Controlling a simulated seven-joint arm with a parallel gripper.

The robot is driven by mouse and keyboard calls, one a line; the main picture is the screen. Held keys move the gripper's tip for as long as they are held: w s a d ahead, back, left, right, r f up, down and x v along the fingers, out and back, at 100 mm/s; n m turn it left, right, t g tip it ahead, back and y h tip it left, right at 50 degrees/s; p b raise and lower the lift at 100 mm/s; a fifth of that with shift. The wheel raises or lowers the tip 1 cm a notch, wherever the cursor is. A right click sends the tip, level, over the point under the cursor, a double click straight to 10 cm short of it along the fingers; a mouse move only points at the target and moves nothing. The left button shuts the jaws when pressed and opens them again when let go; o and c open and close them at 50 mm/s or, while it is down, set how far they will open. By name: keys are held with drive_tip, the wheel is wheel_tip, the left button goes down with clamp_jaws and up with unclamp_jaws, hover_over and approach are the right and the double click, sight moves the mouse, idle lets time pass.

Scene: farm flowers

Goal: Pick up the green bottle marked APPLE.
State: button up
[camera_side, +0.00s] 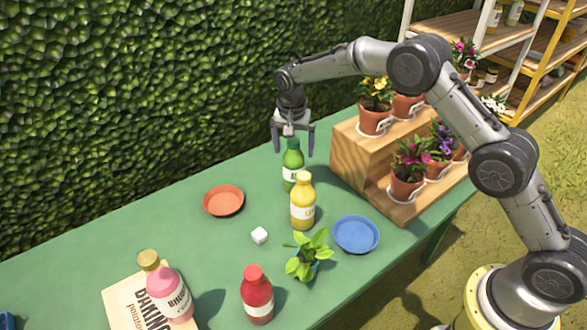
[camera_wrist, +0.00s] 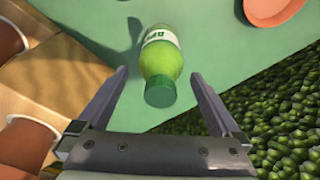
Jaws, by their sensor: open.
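The green bottle (camera_side: 292,164) stands upright on the green table, behind the yellow bottle (camera_side: 303,203), which partly covers it in the side view. In the wrist view the green bottle (camera_wrist: 162,62) shows cap-first with a pale label, of which only part can be read. My gripper (camera_side: 293,147) is open and empty, pointing down right above the green bottle's cap. In the wrist view its two fingers (camera_wrist: 158,80) are spread, with the cap showing between them. I cannot tell whether a finger touches the bottle.
A wooden stepped stand (camera_side: 352,158) with potted flowers is close on the right. The table's left middle is clear.

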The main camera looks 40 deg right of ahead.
sight(293, 158)
wheel_tip(293, 158, down, 4)
drive_tip(key=shift+a+r, duration=0.1)
drive_tip(key=shift+f, duration=0.65)
drive_tip(key=shift+c, duration=0.3)
clamp_jaws()
drive_tip(key=shift+w+r, duration=0.1)
drive_tip(key=shift+r, duration=0.05)
